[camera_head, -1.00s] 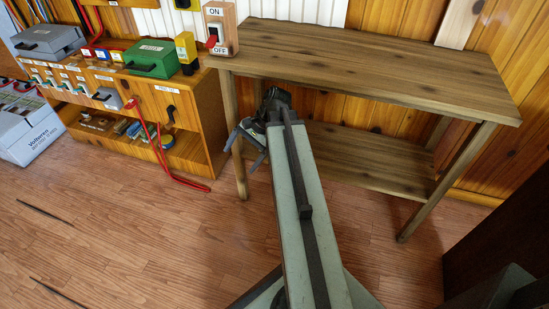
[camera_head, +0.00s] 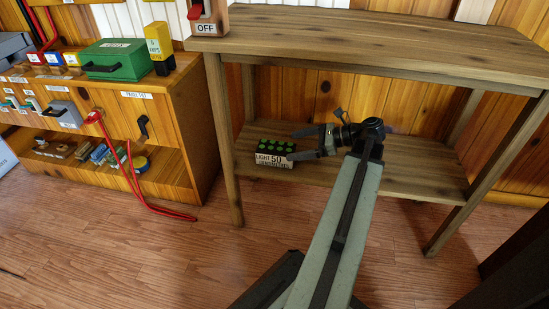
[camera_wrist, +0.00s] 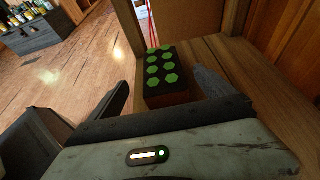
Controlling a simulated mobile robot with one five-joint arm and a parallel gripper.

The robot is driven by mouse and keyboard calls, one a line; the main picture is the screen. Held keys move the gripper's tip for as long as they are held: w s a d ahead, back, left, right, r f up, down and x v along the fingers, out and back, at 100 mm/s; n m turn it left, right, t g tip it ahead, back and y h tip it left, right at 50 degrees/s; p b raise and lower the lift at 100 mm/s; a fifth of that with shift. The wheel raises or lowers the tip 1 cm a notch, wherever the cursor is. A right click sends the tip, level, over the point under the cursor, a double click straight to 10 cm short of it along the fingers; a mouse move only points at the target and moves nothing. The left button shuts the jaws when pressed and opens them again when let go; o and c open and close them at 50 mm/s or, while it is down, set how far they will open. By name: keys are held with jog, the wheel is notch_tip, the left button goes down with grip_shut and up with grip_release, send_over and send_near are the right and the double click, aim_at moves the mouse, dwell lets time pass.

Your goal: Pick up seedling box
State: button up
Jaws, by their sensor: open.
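The seedling box (camera_head: 272,158) is a small dark box with rows of green tops and a pale front label that reads "LIGHT 50". It sits upright on the lower shelf of the wooden table, toward the left end. My gripper (camera_head: 304,143) is open just right of the box, its fingers pointing left toward it. In the wrist view the box (camera_wrist: 167,76) shows beyond and partly between the open fingers of my gripper (camera_wrist: 160,80), closer to the right finger. Nothing is held.
A cabinet (camera_head: 185,125) with a hanging red cable (camera_head: 135,175) is at the left.

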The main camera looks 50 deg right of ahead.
aim_at(276, 148)
jog(key=shift+b+x, duration=1.45)
jog(key=shift+x, duration=2.35)
jog(key=shift+w+d, duration=0.1)
jog(key=c, duration=1.9)
jog(key=shift+r, duration=0.1)
jog(key=shift+c, duration=0.2)
